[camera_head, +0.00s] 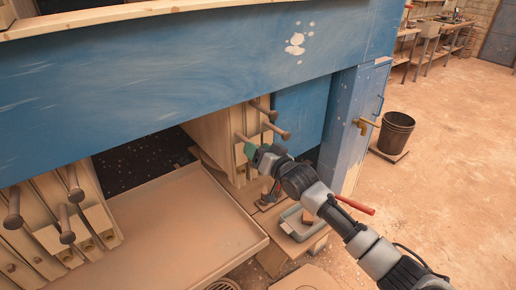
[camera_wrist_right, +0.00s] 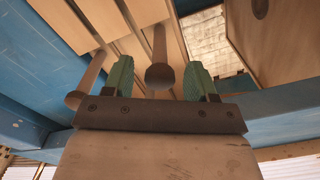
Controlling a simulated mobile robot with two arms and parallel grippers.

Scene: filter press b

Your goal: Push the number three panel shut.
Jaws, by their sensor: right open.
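Pale wooden panels hang in two groups under the blue press beam, one at the left (camera_head: 45,250) and one in the middle (camera_head: 212,135). Brown round-ended handles stick out of them, such as this upper one (camera_head: 264,111). No number is readable, so I cannot tell which panel is number three. My right gripper (camera_head: 249,150) is at the middle group, beside the lower handles. In the right wrist view my gripper (camera_wrist_right: 159,66) is open, with one handle (camera_wrist_right: 159,77) between its green fingers. Contact cannot be told. Another handle (camera_wrist_right: 82,92) is left of the fingers. My left gripper is not in view.
The blue beam (camera_head: 150,70) runs above the panels. A wide tan tray (camera_head: 185,230) lies below the gap between the groups. A grey tub (camera_head: 295,228) sits under my right arm.

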